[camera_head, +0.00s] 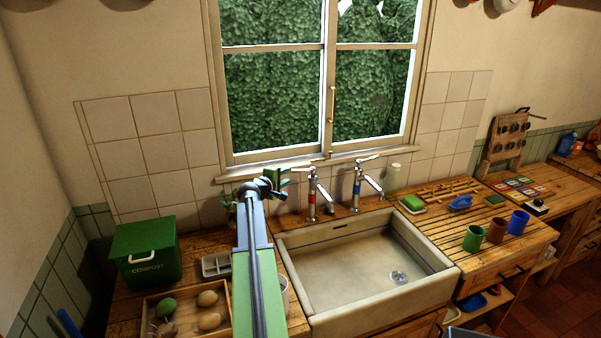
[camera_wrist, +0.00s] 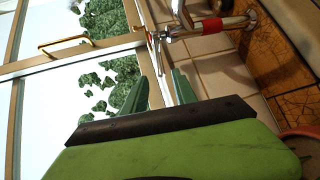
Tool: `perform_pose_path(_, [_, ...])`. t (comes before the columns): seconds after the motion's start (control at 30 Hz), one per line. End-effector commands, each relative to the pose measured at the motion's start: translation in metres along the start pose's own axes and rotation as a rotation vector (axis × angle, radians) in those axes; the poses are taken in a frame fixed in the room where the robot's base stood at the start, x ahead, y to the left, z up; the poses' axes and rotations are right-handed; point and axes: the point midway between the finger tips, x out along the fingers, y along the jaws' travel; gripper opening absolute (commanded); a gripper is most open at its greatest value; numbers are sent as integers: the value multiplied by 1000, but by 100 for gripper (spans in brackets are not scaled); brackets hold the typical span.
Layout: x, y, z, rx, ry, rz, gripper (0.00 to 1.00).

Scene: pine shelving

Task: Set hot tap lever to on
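The hot tap (camera_head: 311,197), chrome with a red band, stands upright behind the left side of the sink. Its lever (camera_head: 319,171) is at the top. In the wrist view the red-banded hot tap (camera_wrist: 212,27) lies sideways across the upper right, beyond my fingertips. The cold tap (camera_head: 357,188), with a blue band, stands to the right.
The pale sink (camera_head: 345,270) is empty. A window (camera_head: 325,90) and its sill are behind the taps. A compost bin (camera_head: 147,252), an egg tray (camera_head: 190,310) and a plant (camera_head: 232,205) are on the left. Mugs (camera_head: 496,231) and a sponge (camera_head: 412,203) are on the right.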

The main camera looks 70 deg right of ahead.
Motion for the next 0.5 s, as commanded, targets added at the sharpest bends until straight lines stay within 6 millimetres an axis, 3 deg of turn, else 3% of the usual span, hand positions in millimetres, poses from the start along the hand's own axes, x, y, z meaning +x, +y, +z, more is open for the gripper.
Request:
perform_pose_path(0.03, [19,-2,-1,1,-3,0,34])
perform_pose_path(0.2, [63,-2,0,1,-4,0,34])
perform_pose_path(0.4, [104,-1,2,1,-4,0,34])
perform_pose_path(0.5, [116,-1,2,1,-4,0,34])
